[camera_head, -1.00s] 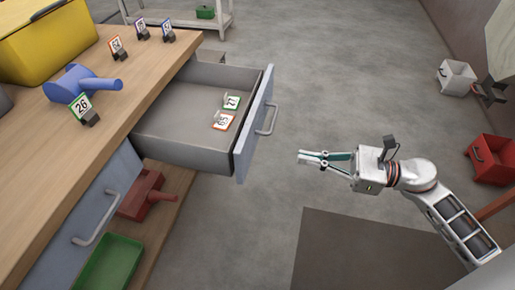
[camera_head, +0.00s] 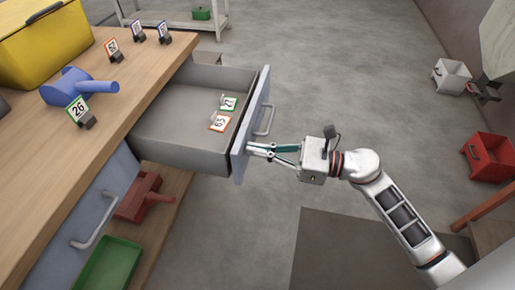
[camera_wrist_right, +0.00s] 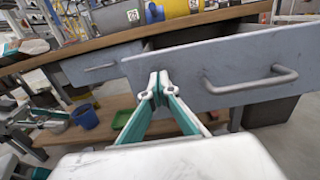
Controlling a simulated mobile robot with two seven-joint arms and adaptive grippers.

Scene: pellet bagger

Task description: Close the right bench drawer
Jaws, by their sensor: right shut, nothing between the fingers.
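The right bench drawer (camera_head: 185,133) stands pulled out from the wooden bench, with two number cards inside. Its blue-grey front panel (camera_head: 252,130) carries a bar handle (camera_head: 265,119). My right gripper (camera_head: 250,149) is shut and empty, its tips at the outer face of the panel, on the near side of the handle. In the right wrist view the closed fingertips (camera_wrist_right: 158,78) are in front of the panel (camera_wrist_right: 190,73), left of the handle (camera_wrist_right: 255,82). I cannot tell for certain whether they touch it. My left gripper is not in view.
The bench top (camera_head: 130,75) holds a yellow bin (camera_head: 45,45), a blue scoop (camera_head: 80,88) and several number cards. Another drawer front (camera_head: 90,220) is nearer, above a red scoop (camera_head: 140,197) and a green tray (camera_head: 108,263).

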